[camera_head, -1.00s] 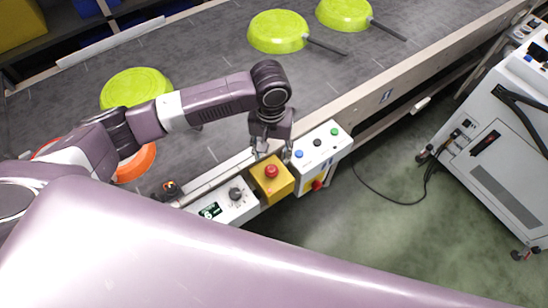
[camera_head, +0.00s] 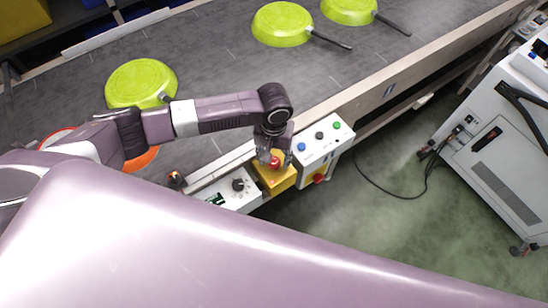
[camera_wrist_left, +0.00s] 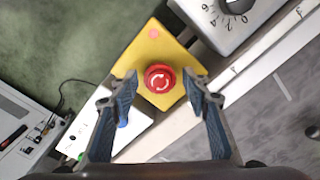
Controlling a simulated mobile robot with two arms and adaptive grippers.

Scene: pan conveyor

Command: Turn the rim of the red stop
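The red stop (camera_head: 274,162) is a round mushroom button on a yellow box (camera_head: 274,180) at the conveyor's near edge. In the left wrist view the red stop (camera_wrist_left: 160,79) shows white curved arrows on its face, in the middle of the yellow box's top (camera_wrist_left: 157,48). My left gripper (camera_head: 271,159) is right over the stop and partly hides it in the head view. In the left wrist view its two fingers (camera_wrist_left: 161,82) are spread, one on each side of the stop, with gaps to the rim. My right gripper is not in view.
A white box with a black knob (camera_head: 238,186) stands left of the yellow box. A white box with several coloured buttons (camera_head: 322,140) stands right of it. Green pans (camera_head: 283,24) lie on the grey conveyor (camera_head: 220,60). A white machine (camera_head: 490,135) stands at the right.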

